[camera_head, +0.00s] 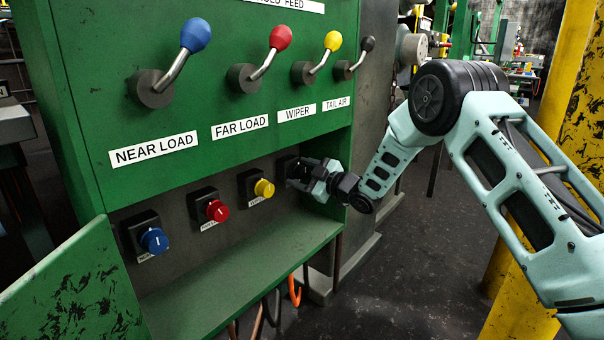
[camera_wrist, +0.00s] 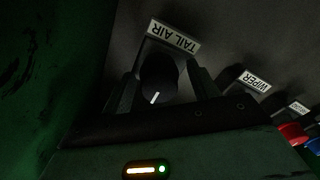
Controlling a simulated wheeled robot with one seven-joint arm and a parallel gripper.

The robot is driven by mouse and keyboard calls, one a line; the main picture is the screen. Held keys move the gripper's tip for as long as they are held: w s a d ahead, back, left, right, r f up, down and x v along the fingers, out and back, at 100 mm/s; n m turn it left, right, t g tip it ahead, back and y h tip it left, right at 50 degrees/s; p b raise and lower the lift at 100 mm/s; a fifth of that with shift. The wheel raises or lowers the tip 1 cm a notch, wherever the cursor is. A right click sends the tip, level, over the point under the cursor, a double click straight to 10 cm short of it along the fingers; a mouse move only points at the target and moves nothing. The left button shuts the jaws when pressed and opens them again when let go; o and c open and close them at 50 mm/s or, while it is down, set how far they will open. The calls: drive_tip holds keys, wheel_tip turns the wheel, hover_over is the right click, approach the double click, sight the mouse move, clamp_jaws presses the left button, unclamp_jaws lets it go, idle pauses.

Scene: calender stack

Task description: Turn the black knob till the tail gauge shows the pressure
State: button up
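The black knob (camera_wrist: 158,78) sits under a TAIL AIR label (camera_wrist: 174,36) in the wrist view. Its white pointer mark faces the bottom of that picture, slightly left. My gripper (camera_wrist: 165,88) has one finger on each side of the knob. A dark gap shows between the knob and the right finger; the left finger is very close, and I cannot tell whether it touches. In the head view my gripper (camera_head: 303,170) is at the right end of the knob row and hides the black knob. No gauge face is visible in either view.
Yellow (camera_head: 264,188), red (camera_head: 218,210) and blue (camera_head: 154,240) knobs line the recess to the left. Levers stand above on the green panel (camera_head: 100,100), with a black-tipped one (camera_head: 368,44) over TAIL AIR. A green ledge (camera_head: 240,265) runs below. A yellow post (camera_head: 575,110) stands right.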

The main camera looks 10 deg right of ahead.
drive_tip(key=p+v, duration=0.4)
drive_tip(key=v, duration=1.3)
drive_tip(key=shift+s, duration=0.15)
drive_tip(key=shift+d, duration=0.1)
